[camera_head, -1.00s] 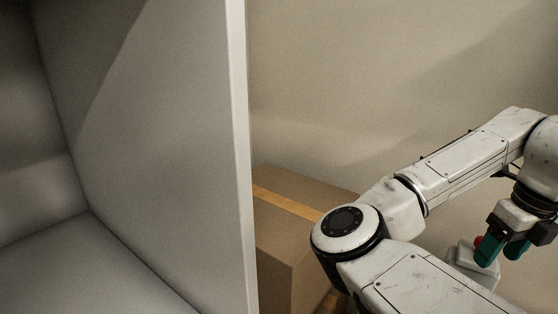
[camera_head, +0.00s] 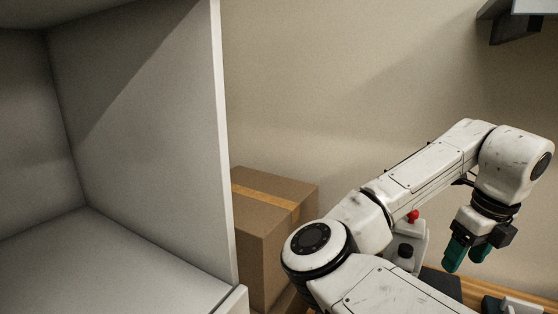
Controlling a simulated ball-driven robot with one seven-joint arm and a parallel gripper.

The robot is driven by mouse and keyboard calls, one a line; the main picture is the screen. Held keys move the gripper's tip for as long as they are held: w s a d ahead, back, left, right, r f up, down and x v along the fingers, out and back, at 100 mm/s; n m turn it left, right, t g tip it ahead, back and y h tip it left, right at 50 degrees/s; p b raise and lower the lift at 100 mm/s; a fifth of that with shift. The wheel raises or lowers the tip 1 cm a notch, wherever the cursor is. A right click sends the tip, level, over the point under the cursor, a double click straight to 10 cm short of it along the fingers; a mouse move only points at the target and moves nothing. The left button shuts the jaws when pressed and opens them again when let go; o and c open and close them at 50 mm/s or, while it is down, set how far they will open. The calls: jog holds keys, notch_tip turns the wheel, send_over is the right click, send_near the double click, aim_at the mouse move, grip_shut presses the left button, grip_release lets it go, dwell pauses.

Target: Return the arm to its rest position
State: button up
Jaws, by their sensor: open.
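My gripper (camera_head: 468,258) is at the right side of the head view, at the end of my folded white arm. Its two teal fingers point down and stand apart, with nothing seen between them. It hangs above a wooden surface (camera_head: 452,284), clear of the things around it. My arm runs from the bottom middle up to the right and bends down at the wrist. It hides part of the surface behind it.
A white open cabinet (camera_head: 140,150) fills the left. A taped cardboard box (camera_head: 268,230) stands beside it against the wall. A pale device with a red knob (camera_head: 413,216) is partly hidden behind my arm. A grey shelf (camera_head: 535,8) is at the upper right.

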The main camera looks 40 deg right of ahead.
jog(key=w+a+f+n+t+h, duration=0.1)
jog(key=w+f+n+h, duration=0.3)
jog(key=n, duration=0.7)
jog(key=w+a+f+n+t+h, duration=0.1)
jog(key=w+f+n+h, duration=0.3)
jog(key=n, duration=0.7)
jog(key=w+a+f+n+t+y, duration=0.2)
jog(key=w+a+f+n+y, duration=0.15)
jog(key=a+f+n, duration=0.85)
jog(key=s+a+f+n+y, duration=0.3)
jog(key=a+f+n, duration=0.1)
jog(key=a, duration=0.4)
jog(key=s+a+f+n+y, duration=0.2)
jog(key=s+a+f+n, duration=0.15)
jog(key=a, duration=0.45)
jog(key=s+d+f+m+g, duration=0.1)
jog(key=s+f+g, duration=0.3)
jog(key=s, duration=0.6)
jog(key=shift+d+f, duration=0.5)
jog(key=shift+f, duration=0.2)
